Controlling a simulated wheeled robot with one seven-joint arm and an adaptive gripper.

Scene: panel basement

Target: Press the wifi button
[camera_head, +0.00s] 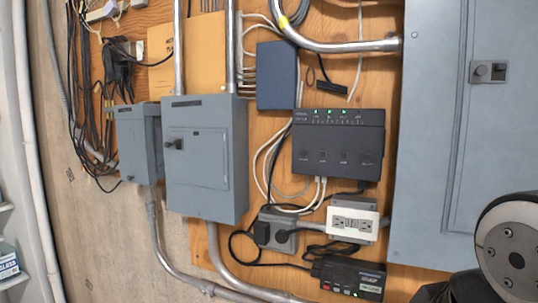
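A black router box (338,128) is mounted on the plywood board, right of the image centre. Green lights glow along its upper part. A row of small dark buttons (344,156) runs along its lower front. Their labels are too small to read, so I cannot tell which one is the wifi button. A smaller black box (348,277) with small coloured marks or buttons on its front edge hangs below. Part of my arm shows at the lower right, apart from the router in the picture. My gripper's fingertips are not in view.
A white-faced outlet (353,222) with cables sits below the router. A large grey panel (440,130) stands to the right, and grey electrical boxes (206,155) to the left. A metal conduit (340,46) curves above. Nothing visibly blocks the router's front.

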